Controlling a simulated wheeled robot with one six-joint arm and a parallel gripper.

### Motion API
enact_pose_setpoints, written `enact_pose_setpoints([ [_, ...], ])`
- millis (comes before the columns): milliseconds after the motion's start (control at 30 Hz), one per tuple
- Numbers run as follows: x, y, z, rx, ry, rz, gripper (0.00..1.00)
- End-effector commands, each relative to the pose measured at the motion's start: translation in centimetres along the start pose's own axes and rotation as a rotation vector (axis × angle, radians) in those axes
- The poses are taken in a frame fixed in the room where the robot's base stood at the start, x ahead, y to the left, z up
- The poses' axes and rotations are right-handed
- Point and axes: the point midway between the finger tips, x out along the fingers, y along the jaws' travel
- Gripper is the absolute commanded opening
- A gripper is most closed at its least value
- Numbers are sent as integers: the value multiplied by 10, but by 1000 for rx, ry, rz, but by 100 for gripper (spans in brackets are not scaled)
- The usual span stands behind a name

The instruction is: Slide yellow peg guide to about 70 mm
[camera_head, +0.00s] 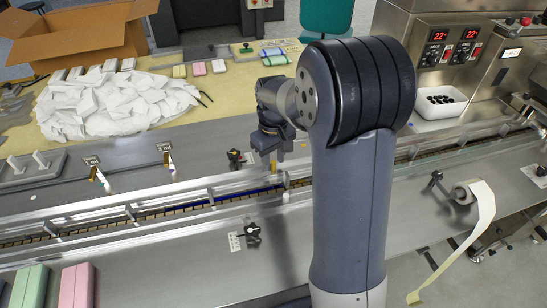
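My gripper (272,152) points down over the conveyor channel, just left of my large arm link. Its fingers are small here, and I cannot tell whether they are open or shut. A small yellowish peg-like piece (280,153) shows right at the fingers; I cannot tell whether it is touched or held. Two small brackets with yellow-brown tabs stand on the steel deck to the left, one bracket (167,157) nearer and another (97,172) farther left. Black clamp knobs with scale plates sit behind the channel (236,158) and in front of it (252,232). The scale readings are too small to read.
Metal rails (130,211) run along the channel. A pile of white packets (110,100) and a cardboard box (85,35) lie behind. Green (30,287) and pink (77,287) blocks are at front left. A film roll (465,193) is at right.

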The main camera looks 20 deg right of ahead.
Motion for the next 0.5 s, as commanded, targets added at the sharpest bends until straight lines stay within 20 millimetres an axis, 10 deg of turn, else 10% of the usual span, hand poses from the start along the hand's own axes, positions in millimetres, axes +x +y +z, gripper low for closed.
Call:
enact_pose_setpoints([
  [500,-66,0,-1,0,5,2,35],
])
